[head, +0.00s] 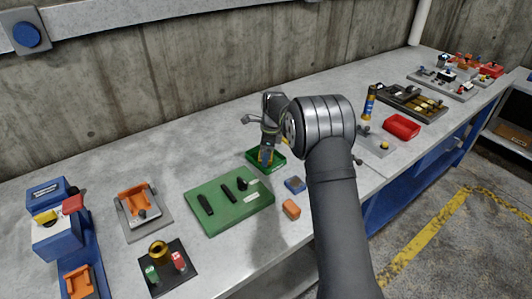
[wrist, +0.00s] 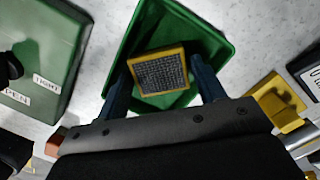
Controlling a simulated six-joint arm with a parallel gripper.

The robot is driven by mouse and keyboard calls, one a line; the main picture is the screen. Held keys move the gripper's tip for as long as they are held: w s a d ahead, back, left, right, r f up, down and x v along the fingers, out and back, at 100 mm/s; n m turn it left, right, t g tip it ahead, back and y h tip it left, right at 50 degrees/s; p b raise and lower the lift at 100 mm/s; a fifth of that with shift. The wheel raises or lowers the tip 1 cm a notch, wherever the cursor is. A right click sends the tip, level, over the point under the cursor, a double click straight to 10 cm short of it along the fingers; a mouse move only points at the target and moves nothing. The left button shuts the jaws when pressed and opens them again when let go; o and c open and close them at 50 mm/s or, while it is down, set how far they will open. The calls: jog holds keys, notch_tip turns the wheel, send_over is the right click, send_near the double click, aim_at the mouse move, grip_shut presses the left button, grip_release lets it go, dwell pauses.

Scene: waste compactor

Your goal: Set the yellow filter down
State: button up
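The yellow filter (wrist: 160,71), a square yellow frame around a grey mesh, lies between my fingers in the wrist view. My gripper (head: 266,156) points down into the green tray (head: 280,164). Its two blue fingers flank the filter closely on both sides in the wrist view; whether they press on it is unclear. The green tray (wrist: 215,43) surrounds the filter in that view. Whether the filter touches the tray floor cannot be told.
A green board (head: 228,221) with black pieces lies just in front-left of the tray. A red tray (head: 401,126) is further right. Bench behind the tray is clear.

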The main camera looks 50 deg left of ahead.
jog(key=shift+o, duration=0.9)
jog(key=shift+r, duration=0.1)
notch_tip(320, 180, up, 12)
jog(key=w+d, duration=0.1)
